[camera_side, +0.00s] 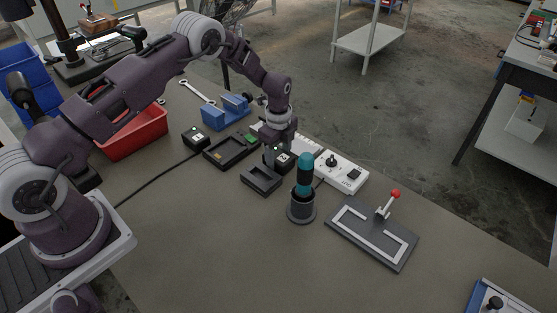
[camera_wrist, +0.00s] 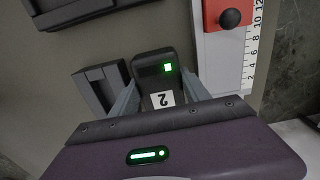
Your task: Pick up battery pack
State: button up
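A black battery pack (camera_wrist: 158,68) with a lit green light and a white label "2" lies between my two fingers in the wrist view. In the side view this pack (camera_side: 284,160) stands on the bench, partly covered by my gripper (camera_side: 272,155). In the wrist view my gripper (camera_wrist: 160,80) has a fingertip close along each side of the pack; I cannot tell whether they press on it. A second black pack (camera_side: 195,138), labelled "1", stands further left in the side view.
An empty dark tray (camera_side: 261,181) sits just beside the pack; it also shows in the wrist view (camera_wrist: 97,88). A teal-handled tool (camera_side: 305,170) stands in a holder. A white panel with knobs (camera_side: 343,173) is right of the pack.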

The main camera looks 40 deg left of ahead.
grip_shut()
jog(key=shift+n, duration=0.3)
jog(key=r, duration=1)
jog(key=shift+a, duration=0.4)
jog(key=s+a+n, duration=0.2)
jog(key=a+n, duration=0.4)
jog(key=n, duration=1.1)
send_over(227, 150)
jog(key=shift+s+f, duration=0.1)
jog(key=shift+f, duration=3.2)
jog(key=shift+f, duration=0.6)
jog(key=o, duration=1.9)
grip_release()
jog(key=shift+r, duration=4)
